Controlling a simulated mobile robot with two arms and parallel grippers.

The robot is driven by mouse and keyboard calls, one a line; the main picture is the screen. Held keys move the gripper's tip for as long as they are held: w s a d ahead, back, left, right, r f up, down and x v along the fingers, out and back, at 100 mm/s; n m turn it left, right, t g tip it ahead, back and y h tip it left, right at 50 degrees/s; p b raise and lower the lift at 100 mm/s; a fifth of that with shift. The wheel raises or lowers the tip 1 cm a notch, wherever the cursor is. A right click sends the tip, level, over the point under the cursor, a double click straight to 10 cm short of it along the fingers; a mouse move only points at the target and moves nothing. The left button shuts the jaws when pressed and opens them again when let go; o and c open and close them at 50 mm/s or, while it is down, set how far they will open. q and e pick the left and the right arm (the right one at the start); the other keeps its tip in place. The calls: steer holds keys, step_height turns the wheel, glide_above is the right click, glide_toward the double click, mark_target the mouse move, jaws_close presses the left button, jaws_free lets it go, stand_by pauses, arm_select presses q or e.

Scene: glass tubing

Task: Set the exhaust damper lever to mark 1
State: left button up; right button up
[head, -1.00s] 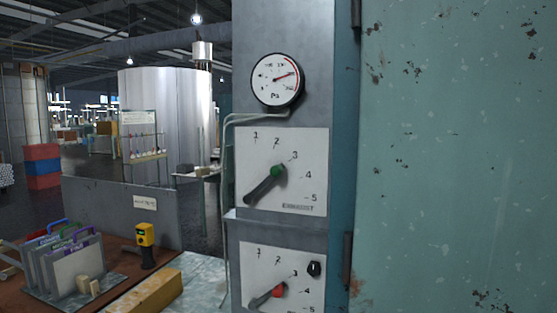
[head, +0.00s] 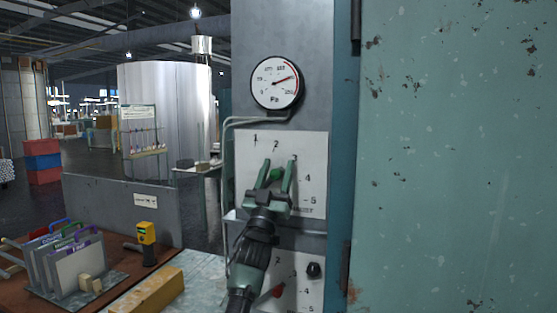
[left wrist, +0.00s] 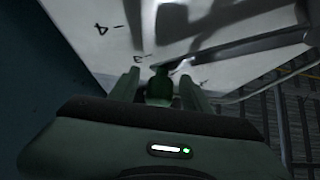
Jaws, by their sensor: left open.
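The exhaust plate (head: 252,170) on the grey column carries marks 1 to 5 in an arc. The exhaust damper lever has a green knob (head: 276,174) at its upper right end, pointing toward mark 3. Its dark arm and pivot are mostly hidden by my gripper. My left gripper (head: 279,163) is open in front of the plate, its green fingers on either side of the knob. In the left wrist view the knob (left wrist: 160,86) sits between the two fingers; contact cannot be told. My right gripper is not in view.
A round gauge (head: 276,82) is above the plate. A lower plate has a red-knobbed lever (head: 278,292) and a black knob (head: 314,270), close to my left arm. A teal panel (head: 460,150) stands at right. A bench with a folder rack (head: 80,268) is at lower left.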

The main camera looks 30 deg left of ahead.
arm_select(q)
steer(key=shift+w+a+r+h, duration=0.1)
steer(key=shift+w+r+h, duration=0.2)
steer(key=shift+w+r, duration=0.2)
jaws_close()
stand_by(1.2)
